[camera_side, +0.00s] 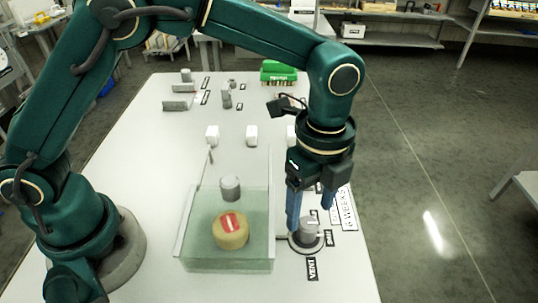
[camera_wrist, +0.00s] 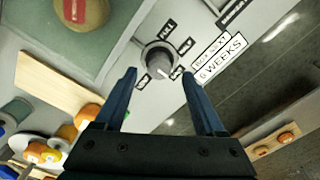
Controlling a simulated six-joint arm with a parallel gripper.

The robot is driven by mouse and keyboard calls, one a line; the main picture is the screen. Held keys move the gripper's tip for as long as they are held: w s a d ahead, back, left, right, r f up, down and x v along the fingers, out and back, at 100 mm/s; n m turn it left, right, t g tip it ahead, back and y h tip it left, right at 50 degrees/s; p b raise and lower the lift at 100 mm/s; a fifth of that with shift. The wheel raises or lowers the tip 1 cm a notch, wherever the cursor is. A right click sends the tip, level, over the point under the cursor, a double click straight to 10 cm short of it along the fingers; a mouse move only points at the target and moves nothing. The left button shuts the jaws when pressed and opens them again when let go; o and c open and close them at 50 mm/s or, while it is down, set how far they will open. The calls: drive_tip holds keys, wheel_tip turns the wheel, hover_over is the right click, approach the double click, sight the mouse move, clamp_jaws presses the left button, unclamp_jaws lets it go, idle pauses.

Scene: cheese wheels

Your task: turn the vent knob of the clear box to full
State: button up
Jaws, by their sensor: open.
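The clear box (camera_side: 196,232) stands on the table in the side view, with a yellow cheese wheel (camera_side: 231,233) with a red label inside. My gripper (camera_side: 310,217) is open and points down at the knob. In the wrist view its blue fingers (camera_wrist: 159,74) lie either side of the knob; contact cannot be told.
A "VENT" label (camera_side: 312,269) lies in front of the knob and a "6 WEEKS" card (camera_side: 347,208) to its right. White blocks (camera_side: 251,135), grey parts and a green item (camera_side: 278,71) stand farther back. The table's right edge is close to the knob.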

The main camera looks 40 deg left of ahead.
sight(308, 222)
drive_tip(key=shift+f, duration=2.45)
clamp_jaws()
